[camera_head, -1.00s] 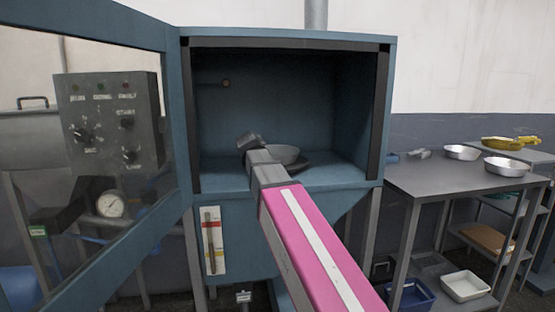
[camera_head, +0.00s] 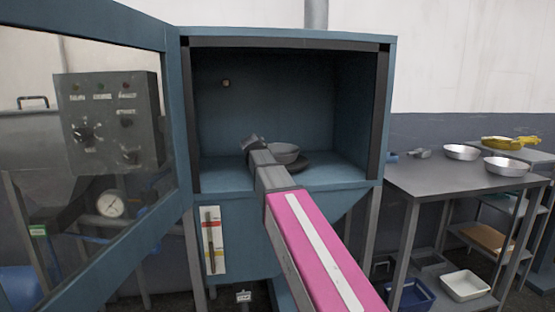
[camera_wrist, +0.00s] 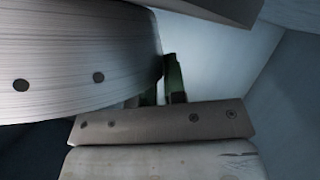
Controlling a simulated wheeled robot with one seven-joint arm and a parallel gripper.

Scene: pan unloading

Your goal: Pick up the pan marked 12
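A grey round pan (camera_head: 285,153) is inside the open blue cabinet, just right of the end of my arm in the head view. A dark flat round thing shows beneath it. No number is readable on it. My gripper (camera_wrist: 162,85) is inside the cabinet, close to the pan; its fingers are mostly hidden behind the arm in the head view. The wrist view shows dark green finger parts behind a metal plate. A large brushed-metal surface with two dark dots covers its upper left; I cannot tell whether it is the pan. Whether the fingers grip anything is unclear.
The blue cabinet (camera_head: 228,179) encloses my gripper with walls on both sides and a roof. Its glazed door (camera_head: 183,120) stands open at left. At right, a metal table (camera_head: 425,178) holds several pans, with shelves and trays beyond and below.

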